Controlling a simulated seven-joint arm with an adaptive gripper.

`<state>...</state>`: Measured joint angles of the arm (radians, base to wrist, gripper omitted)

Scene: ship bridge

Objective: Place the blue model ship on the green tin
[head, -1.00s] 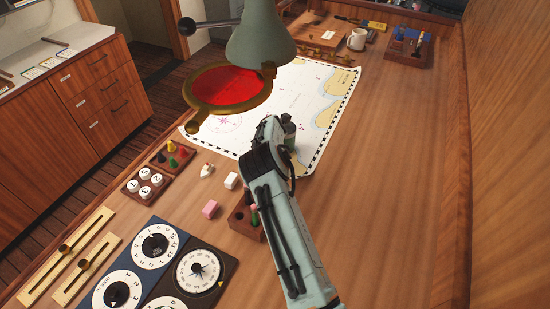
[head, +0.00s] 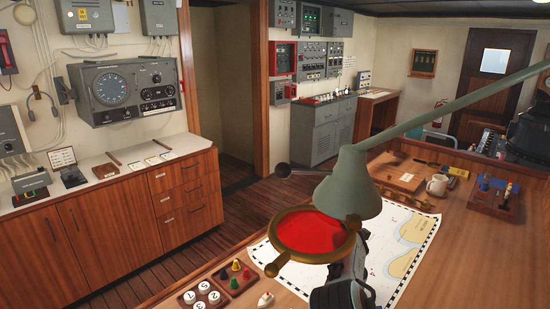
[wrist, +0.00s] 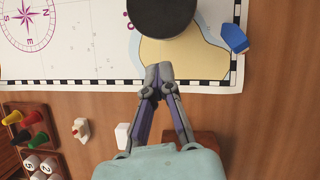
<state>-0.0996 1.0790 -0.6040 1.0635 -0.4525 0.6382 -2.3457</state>
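A blue boat-shaped piece (wrist: 234,38), which looks like the blue model ship, lies at the chart's edge in the wrist view, right of my gripper. My gripper (wrist: 158,73) is shut with its fingertips together and nothing between them. A dark round top (wrist: 162,14) is just beyond the fingertips, cut by the frame edge. It may be the green tin, but no green shows there. In the head view, my arm and the lamp block the area around my gripper, and I cannot make out the blue ship.
A lamp (head: 347,185) with a red lens (head: 310,232) hangs over the chart (head: 408,258). A small white-and-red boat (wrist: 81,128), a white block (wrist: 122,136) and a peg tray (wrist: 38,120) lie nearby. A mug (head: 437,185) and tool rack (head: 492,200) stand farther back.

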